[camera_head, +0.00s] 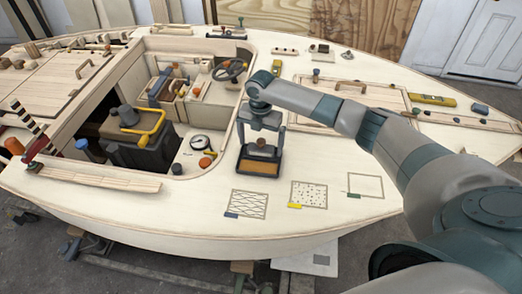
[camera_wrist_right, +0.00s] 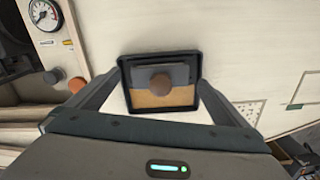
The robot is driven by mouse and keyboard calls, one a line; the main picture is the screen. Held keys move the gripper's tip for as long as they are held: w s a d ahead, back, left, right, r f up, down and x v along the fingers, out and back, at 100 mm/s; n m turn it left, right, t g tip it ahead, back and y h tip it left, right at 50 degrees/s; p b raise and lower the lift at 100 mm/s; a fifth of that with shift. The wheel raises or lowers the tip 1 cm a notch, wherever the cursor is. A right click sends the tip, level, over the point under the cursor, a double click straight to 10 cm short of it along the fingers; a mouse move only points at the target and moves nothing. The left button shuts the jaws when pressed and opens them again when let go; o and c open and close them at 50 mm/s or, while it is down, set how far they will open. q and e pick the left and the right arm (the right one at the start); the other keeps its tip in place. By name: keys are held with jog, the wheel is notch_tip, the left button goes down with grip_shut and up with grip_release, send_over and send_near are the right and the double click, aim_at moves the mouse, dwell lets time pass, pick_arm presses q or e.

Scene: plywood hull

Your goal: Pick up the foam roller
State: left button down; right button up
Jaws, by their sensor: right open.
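My right gripper (camera_head: 261,137) is open above a small dark-framed tray (camera_head: 257,178) on the pale plywood deck. In the right wrist view, the gripper's fingers (camera_wrist_right: 160,78) stand to either side of the tray (camera_wrist_right: 194,72). The tray has a grey part and a tan part. A brown round-topped piece (camera_head: 261,143) stands up from it between the fingers; it also shows in the right wrist view (camera_wrist_right: 160,84). It may be the end of the foam roller, but I cannot tell. Nothing is visibly gripped. My left gripper is not in view.
Left of the tray are a dial gauge (camera_head: 200,142) and an orange round piece (camera_head: 205,161) beside the open cockpit. A yellow level (camera_head: 432,100) lies farther back. My right arm covers part of the deck.

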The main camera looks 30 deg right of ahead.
aim_at(260, 140)
jog(key=c, duration=1.2)
jog(key=shift+r, duration=0.15)
jog(key=shift+c, duration=0.2)
jog(key=shift+r+b, duration=0.45)
jog(key=shift+r, duration=0.15)
notch_tip(260, 140, up, 2)
jog(key=shift+w+r+b, duration=0.1)
jog(key=shift+r+b, duration=0.15)
jog(key=shift+b, duration=0.4)
jog(key=d+r+b, duration=0.2)
jog(key=d+r, duration=0.1)
jog(key=d, duration=0.3)
jog(key=s+d+r+b, duration=0.1)
jog(key=d+r, duration=0.3)
jog(key=d, duration=0.1)
jog(key=shift+d+b, duration=0.35)
jog(key=shift+b, duration=0.05)
jog(key=shift+s, duration=0.1)
